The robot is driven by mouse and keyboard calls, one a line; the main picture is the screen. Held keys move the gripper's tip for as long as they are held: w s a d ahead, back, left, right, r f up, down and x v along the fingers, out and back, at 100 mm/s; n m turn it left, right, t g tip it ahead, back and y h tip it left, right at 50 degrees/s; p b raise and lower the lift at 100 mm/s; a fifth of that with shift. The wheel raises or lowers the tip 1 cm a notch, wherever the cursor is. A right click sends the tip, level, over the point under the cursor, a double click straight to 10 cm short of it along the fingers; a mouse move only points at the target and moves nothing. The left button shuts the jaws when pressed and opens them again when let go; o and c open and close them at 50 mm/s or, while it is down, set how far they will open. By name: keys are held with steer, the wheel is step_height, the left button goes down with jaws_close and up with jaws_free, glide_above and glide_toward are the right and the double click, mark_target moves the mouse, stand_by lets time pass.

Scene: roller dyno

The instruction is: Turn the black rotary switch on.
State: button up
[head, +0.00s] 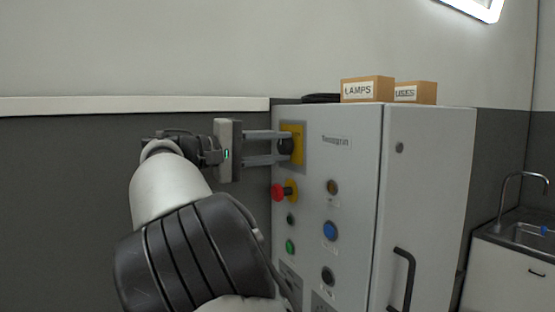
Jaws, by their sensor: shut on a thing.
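The black rotary switch (285,146) sits on a yellow plate (298,130) at the upper left of the grey cabinet's front panel. My gripper (281,147) reaches in from the left with its two fingers level, one above the other. Its fingertips are at the switch, and it is shut on the switch's knob. The fingers partly hide the knob, so I cannot tell its exact angle.
Below the switch are a red mushroom button (279,192), a blue button (330,231), a green button (290,246) and other small controls. The cabinet door has a black handle (404,278). Cardboard boxes (367,89) stand on top. A sink (525,236) is at right.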

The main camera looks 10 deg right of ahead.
steer(key=m+b, duration=0.1)
steer(key=m, duration=0.1)
steer(key=m+b, duration=0.2)
steer(key=shift+f+m, duration=0.2)
steer(key=shift+m, duration=0.1)
steer(key=shift+r+m+b, duration=0.15)
steer(key=shift+m+b, duration=0.85)
steer(key=shift+m, duration=0.4)
steer(key=o, duration=1)
steer(key=shift+o, duration=0.2)
steer(key=shift+a, duration=0.1)
steer(key=p+v, duration=0.3)
steer(key=v, duration=1.4)
steer(key=shift+a, duration=0.15)
